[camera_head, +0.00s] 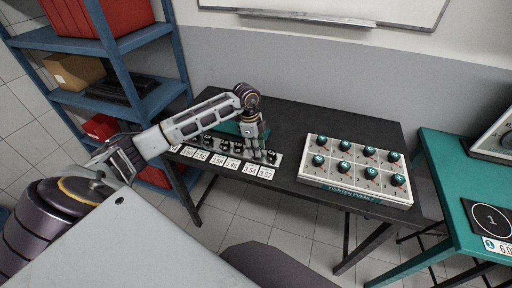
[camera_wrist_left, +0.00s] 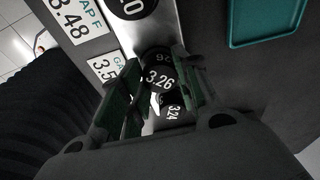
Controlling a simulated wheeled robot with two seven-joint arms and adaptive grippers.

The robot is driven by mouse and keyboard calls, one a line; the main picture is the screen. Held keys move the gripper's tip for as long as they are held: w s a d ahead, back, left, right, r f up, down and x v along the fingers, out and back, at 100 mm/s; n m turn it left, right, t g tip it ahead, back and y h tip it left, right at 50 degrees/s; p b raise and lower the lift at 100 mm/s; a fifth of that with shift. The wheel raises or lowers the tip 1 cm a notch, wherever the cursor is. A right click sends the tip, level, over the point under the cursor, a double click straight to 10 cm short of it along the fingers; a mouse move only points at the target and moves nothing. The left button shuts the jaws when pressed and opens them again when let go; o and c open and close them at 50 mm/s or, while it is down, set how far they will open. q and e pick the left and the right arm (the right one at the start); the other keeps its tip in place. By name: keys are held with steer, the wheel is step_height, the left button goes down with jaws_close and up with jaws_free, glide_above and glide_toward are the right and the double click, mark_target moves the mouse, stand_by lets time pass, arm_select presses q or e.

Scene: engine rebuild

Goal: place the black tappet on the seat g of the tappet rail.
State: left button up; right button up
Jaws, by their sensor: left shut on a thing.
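The tappet rail (camera_head: 215,146) is a pale strip with black tappets along it, on the dark table at the centre of the head view. It also shows in the left wrist view (camera_wrist_left: 149,30). My left gripper (camera_head: 262,152) is low over the rail's right end. In the left wrist view, the gripper (camera_wrist_left: 160,88) is shut on a black tappet (camera_wrist_left: 159,77) marked 3.26. Another black tappet marked 3.24 (camera_wrist_left: 174,112) is just beyond it. The fingers partly hide the rail here, and I cannot tell whether the held tappet touches its seat. My right gripper is out of view.
White gap cards (camera_head: 232,163) line the rail's front edge. A teal tray (camera_wrist_left: 262,22) lies behind the rail. A white board with teal-topped knobs (camera_head: 355,168) stands to the right. A blue shelf (camera_head: 118,75) stands at left, a teal table (camera_head: 455,180) at right.

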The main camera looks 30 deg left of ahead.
arm_select(q)
steer(key=shift+f, duration=0.1)
steer(key=o, duration=0.6)
steer(key=shift+c, duration=0.2)
steer(key=o, duration=0.5)
steer(key=shift+c, duration=0.2)
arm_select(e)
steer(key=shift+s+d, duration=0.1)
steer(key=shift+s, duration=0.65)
